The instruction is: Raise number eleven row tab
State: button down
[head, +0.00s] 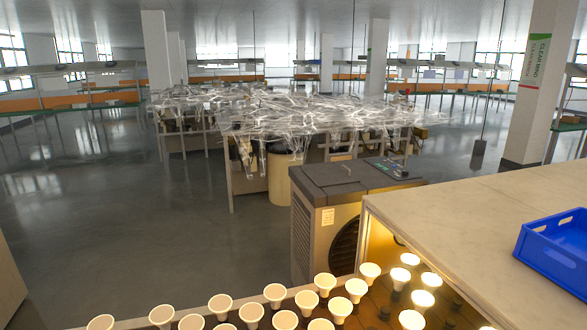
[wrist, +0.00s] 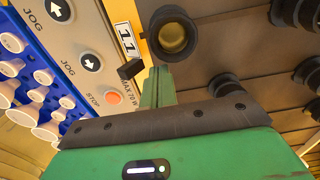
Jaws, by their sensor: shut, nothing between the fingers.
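In the wrist view, a white plate marked 11 (wrist: 126,40) sits on a yellow strip along the panel's edge. Just below it is a small black tab (wrist: 130,69), which looks like the row tab. The lettering "MAX 70 W" is beside it. My gripper (wrist: 157,75) is shut and empty, its narrow green fingers just right of the tab. I cannot tell whether they touch it. A dark round socket (wrist: 174,36) with a yellowish inside is just beyond the fingertips. My gripper is not visible in the head view.
The panel has arrow JOG buttons (wrist: 91,62) and an orange STOP button (wrist: 113,98) close to my fingers. A blue crate (wrist: 60,75) holds several white bulbs. More sockets (wrist: 225,88) lie right. In the head view, several bulbs (head: 275,293) stand in rows, the right ones lit.

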jog(key=shift+f+b, duration=1.2)
jog(key=shift+f, duration=0.5)
jog(key=shift+r+p, duration=0.2)
jog(key=shift+p, duration=0.15)
jog(key=shift+s+d+p, duration=0.15)
jog(key=shift+s+p, duration=0.25)
jog(key=shift+s, duration=0.1)
dwell(0.5)
jog(key=shift+s+r+p, duration=0.2)
jog(key=shift+p, duration=0.2)
jog(key=shift+r, duration=0.1)
jog(key=shift+w+r+p, duration=0.6)
jog(key=shift+r+p, duration=0.1)
jog(key=shift+r, duration=0.25)
notch_tip(320, 180, up, 6)
jog(key=p, duration=0.5)
jog(key=shift+p, duration=0.4)
